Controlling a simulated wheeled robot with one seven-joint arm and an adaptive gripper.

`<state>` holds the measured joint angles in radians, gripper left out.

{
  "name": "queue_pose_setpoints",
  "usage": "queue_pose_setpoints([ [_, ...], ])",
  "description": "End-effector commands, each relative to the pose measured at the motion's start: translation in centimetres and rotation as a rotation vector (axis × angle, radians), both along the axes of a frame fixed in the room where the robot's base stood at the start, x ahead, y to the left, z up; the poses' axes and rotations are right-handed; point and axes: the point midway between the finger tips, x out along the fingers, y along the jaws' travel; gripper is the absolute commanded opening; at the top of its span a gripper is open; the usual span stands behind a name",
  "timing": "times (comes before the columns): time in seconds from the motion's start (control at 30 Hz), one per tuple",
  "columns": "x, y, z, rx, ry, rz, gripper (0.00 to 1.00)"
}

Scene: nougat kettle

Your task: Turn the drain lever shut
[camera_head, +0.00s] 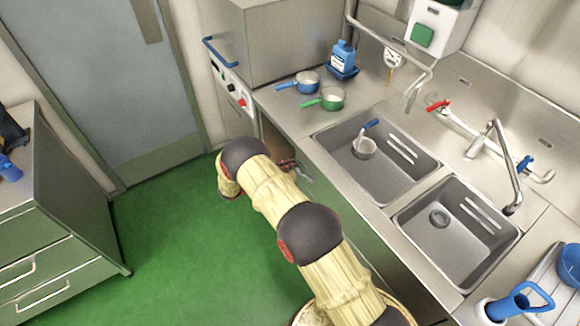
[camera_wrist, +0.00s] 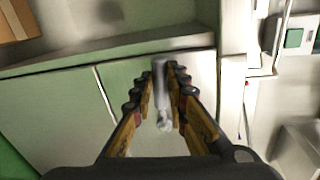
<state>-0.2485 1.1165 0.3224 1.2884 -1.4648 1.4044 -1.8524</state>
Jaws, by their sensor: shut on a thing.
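My gripper (camera_wrist: 163,74) is shut on a short grey metal bar that looks like the drain lever (camera_wrist: 161,98), which lies lengthwise between the two fingers in the wrist view. Its lower end is pale and rounded. The fingers stand along both sides of it, in front of pale green panels. In the head view my gripper (camera_head: 288,164) is small and partly hidden by my arm, beside the counter front below the left sink basin. A small grey piece shows just to its right. How far the lever is turned cannot be told.
The counter holds a left basin (camera_head: 346,188) with a blue-handled ladle, and a right basin (camera_head: 430,250). A blue-handled pan (camera_head: 307,82) and a green-handled pan (camera_head: 331,98) stand behind them. The green floor (camera_head: 190,255) is clear to the left.

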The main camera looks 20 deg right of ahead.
Motion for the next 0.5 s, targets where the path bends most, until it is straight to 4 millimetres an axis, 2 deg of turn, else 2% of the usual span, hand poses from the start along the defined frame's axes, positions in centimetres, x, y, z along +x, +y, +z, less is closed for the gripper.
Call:
queue_pose_setpoints([
  [0.2, 0.3, 0.1, -1.1, -0.018, 0.095, 0.003, 0.0],
  [0.5, 0.3, 0.1, -1.5, -0.028, 0.146, 0.003, 0.0],
])
